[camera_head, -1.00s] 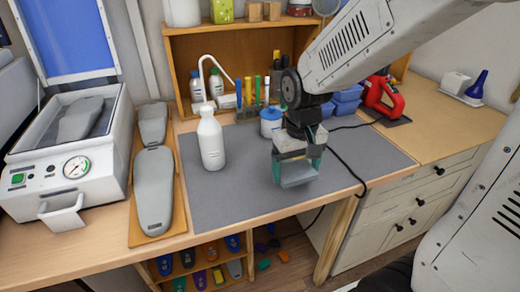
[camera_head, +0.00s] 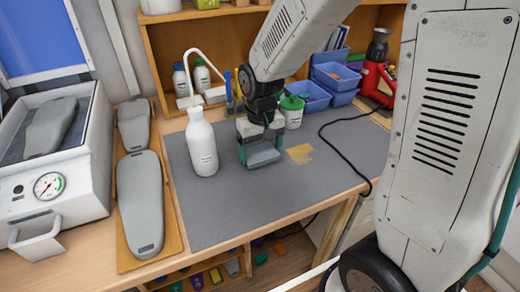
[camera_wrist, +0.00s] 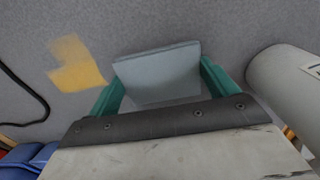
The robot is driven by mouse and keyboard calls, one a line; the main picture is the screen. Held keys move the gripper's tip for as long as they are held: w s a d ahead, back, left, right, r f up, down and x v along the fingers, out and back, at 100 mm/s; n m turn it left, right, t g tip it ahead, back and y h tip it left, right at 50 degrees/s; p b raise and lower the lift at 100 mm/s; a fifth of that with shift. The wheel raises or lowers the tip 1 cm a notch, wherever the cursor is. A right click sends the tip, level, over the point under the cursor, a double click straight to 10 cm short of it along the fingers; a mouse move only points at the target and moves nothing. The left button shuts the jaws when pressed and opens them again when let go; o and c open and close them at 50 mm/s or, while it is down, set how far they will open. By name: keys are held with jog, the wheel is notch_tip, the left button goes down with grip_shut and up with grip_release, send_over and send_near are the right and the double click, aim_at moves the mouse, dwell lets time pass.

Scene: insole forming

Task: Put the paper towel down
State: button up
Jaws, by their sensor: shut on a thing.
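My gripper (camera_head: 262,152) is shut on a folded grey-blue paper towel (camera_head: 264,158), low over the grey mat (camera_head: 225,222). In the wrist view the towel (camera_wrist: 158,72) sits between the two green fingers of my gripper (camera_wrist: 160,85). I cannot tell whether the towel touches the mat. A yellowish smear (camera_head: 299,153) lies on the mat just right of the towel; it also shows in the wrist view (camera_wrist: 78,66).
A white bottle (camera_head: 201,145) stands close to the left of my gripper. A white tub with a green lid (camera_head: 291,112) stands behind right. A black cable (camera_head: 345,150) crosses the mat's right side. The mat's front is clear.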

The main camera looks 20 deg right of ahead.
aim_at(261, 154)
jog(key=shift+f, duration=0.35)
jog(key=shift+s+f, duration=0.3)
jog(key=shift+f, duration=0.05)
jog(key=o, duration=0.8)
notch_tip(261, 154, up, 12)
jog(key=s+d+r, duration=0.1)
jog(key=s+r, duration=0.2)
jog(key=s, duration=0.7)
jog(key=s+d+r+t, duration=0.1)
jog(key=s+d+r, duration=0.1)
jog(key=s, duration=0.9)
jog(key=shift+s+r, duration=0.15)
jog(key=shift+r, duration=0.25)
jog(key=shift+d, duration=0.1)
